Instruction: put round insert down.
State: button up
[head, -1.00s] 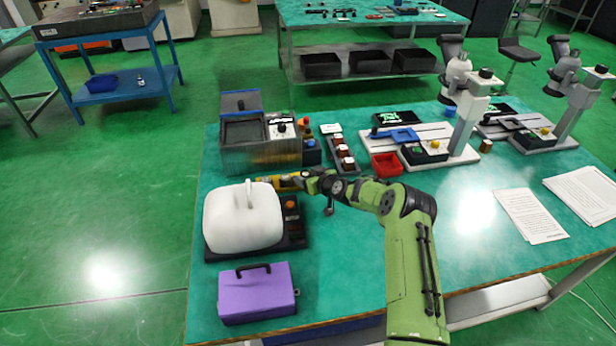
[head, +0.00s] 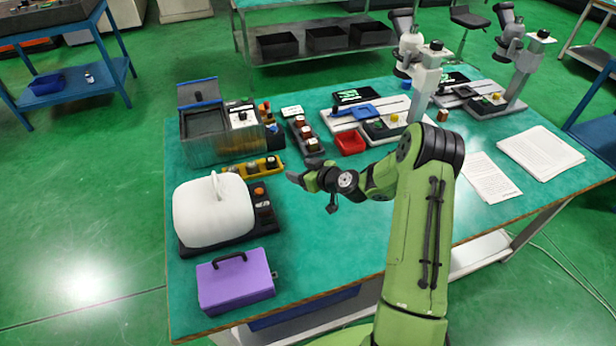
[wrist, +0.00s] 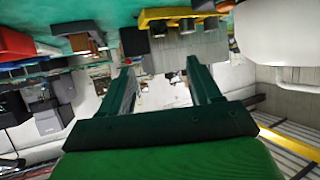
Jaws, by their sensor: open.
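My gripper (head: 298,178) is in the head view, right of the yellow tray and above bare green tabletop. In the wrist view its two fingers (wrist: 162,72) stand apart with nothing between them. The yellow tray (head: 232,170) holds several small pieces, one of them at its right end (head: 271,161). The tray also shows at the top of the wrist view (wrist: 158,14), apart from the fingers, with dark round pieces in it. I cannot tell which piece is the round insert.
A white jug-like cover (head: 212,210) stands on a dark base left of my gripper, with a purple case (head: 235,282) in front. A metal machine box (head: 205,135), a dark rack (head: 305,138) and a red bin (head: 350,142) stand behind. Microscopes (head: 424,80) stand farther right.

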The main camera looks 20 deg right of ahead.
jog(key=s+a+r+n+g+h, duration=0.1)
jog(key=s+a+r+g, duration=0.1)
jog(key=s+a+r, duration=0.35)
jog(key=s+a+r+n+g+h, duration=0.1)
jog(key=s+a+r+g, duration=0.15)
jog(key=s+r, duration=0.6)
jog(key=s+r+m+h, duration=0.1)
jog(key=s+r, duration=0.3)
jog(key=s, duration=0.2)
jog(key=s+d+r+m+g+h, duration=0.1)
jog(key=s+r+m, duration=0.1)
jog(key=s, duration=0.5)
jog(key=shift+s+d+r, duration=0.2)
jog(key=shift+s+r, duration=0.1)
jog(key=shift+r, duration=0.6)
jog(key=shift+o, duration=0.3)
jog(key=s+d+m+h, duration=0.1)
jog(key=s+m, duration=0.2)
jog(key=s, duration=0.7)
jog(key=shift+s+d+r, duration=0.2)
jog(key=shift+d, duration=0.15)
jog(key=shift+o, duration=0.2)
jog(key=shift+s+d+m+g, duration=0.1)
jog(key=shift+s+m+g, duration=0.15)
jog(key=shift+m+g, duration=0.1)
jog(key=shift+w+f, duration=0.1)
jog(key=shift+w, duration=0.05)
